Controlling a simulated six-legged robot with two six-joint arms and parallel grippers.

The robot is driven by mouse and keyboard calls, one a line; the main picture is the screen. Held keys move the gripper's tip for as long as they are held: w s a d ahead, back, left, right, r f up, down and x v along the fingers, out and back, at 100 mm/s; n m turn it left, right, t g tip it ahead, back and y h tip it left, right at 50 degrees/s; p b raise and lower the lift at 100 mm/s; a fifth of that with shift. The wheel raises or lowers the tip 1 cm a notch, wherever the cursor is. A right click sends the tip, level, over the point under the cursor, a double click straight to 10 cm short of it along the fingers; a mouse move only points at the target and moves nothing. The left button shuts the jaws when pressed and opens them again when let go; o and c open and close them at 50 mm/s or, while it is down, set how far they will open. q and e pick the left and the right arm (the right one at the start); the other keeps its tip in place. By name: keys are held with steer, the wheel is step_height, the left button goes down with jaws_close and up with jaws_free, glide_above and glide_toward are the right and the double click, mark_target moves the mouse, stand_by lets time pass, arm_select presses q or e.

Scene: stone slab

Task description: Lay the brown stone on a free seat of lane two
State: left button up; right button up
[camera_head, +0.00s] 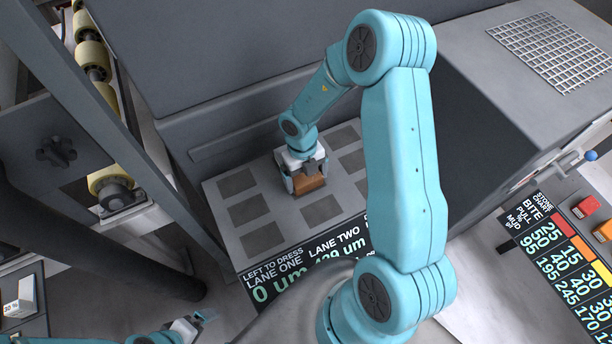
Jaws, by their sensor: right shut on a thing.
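My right gripper (305,178) is shut on the brown stone (310,186), jaws pointing down. The stone is over the middle of lane two on the grey slab (222,216); I cannot tell whether it touches the slab. The near seat of lane two (321,210) is a bare dark square. The gripper covers the middle seat and part of the far one. The lane label (335,245) runs along the slab's front edge. My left gripper (204,316) is low at the left, away from the slab, too small to tell open or shut.
Lane one's seats (250,210) look empty, as do the visible lane three seats (346,137). A grey machine wall rises behind the slab. A stone chart (560,250) with coloured blocks (585,207) lies at the right. Rollers (92,53) stand at the left.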

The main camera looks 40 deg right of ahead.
steer(key=shift+s+f, duration=0.1)
steer(key=o, duration=0.8)
steer(key=r, duration=0.4)
steer(key=w+r+p, duration=0.1)
steer(key=r, duration=0.3)
steer(key=w+r, duration=0.1)
steer(key=r, duration=0.3)
steer(key=shift+d+r+p, duration=0.15)
steer(key=shift+d+p, duration=0.1)
steer(key=shift+p, duration=0.05)
